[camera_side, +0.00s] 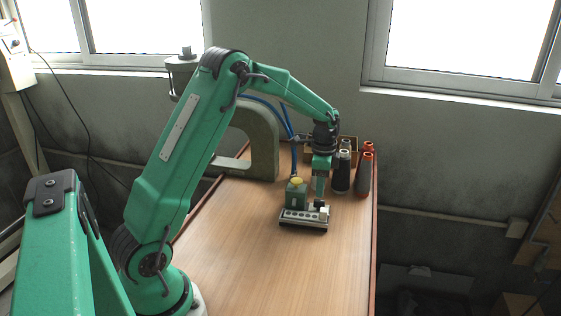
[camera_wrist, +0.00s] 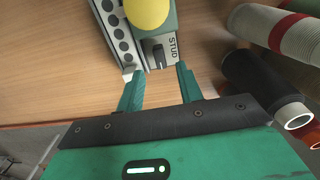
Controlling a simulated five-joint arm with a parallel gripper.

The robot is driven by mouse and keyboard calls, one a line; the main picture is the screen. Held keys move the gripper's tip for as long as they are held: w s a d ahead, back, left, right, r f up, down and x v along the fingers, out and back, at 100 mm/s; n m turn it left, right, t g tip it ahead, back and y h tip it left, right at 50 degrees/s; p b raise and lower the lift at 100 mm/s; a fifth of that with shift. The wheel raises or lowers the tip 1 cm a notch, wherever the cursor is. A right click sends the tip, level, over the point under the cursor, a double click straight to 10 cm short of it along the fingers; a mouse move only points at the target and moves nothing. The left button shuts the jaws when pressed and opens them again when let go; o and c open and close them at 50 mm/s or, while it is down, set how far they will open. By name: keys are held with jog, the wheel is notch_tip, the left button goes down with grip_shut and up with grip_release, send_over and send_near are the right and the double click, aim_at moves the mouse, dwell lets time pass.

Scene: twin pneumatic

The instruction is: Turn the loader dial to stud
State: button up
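The loader (camera_side: 297,197) is a small dark green box with a yellow round top, standing on the table behind a light grey strip with a row of dark holes. The wrist view shows its yellow top (camera_wrist: 147,10) and the strip (camera_wrist: 116,32). A small dark dial (camera_wrist: 158,53) with a light mark sits on the loader's face, beside the word STUD. My gripper (camera_wrist: 155,72) is open, with its two green fingers apart and the dial just ahead between the tips. In the side view my gripper (camera_side: 321,196) is down at the loader's right end; contact cannot be told.
Dark and red spools (camera_side: 342,172) stand close behind and right of my gripper; they also show in the wrist view (camera_wrist: 262,84). A grey C-frame press (camera_side: 264,145) with blue hoses stands at the back left. The wooden table (camera_side: 270,275) is clear in front.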

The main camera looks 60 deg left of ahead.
aim_at(319, 200)
jog(key=shift+f, duration=2.65)
jog(key=shift+c, duration=0.5)
grip_shut()
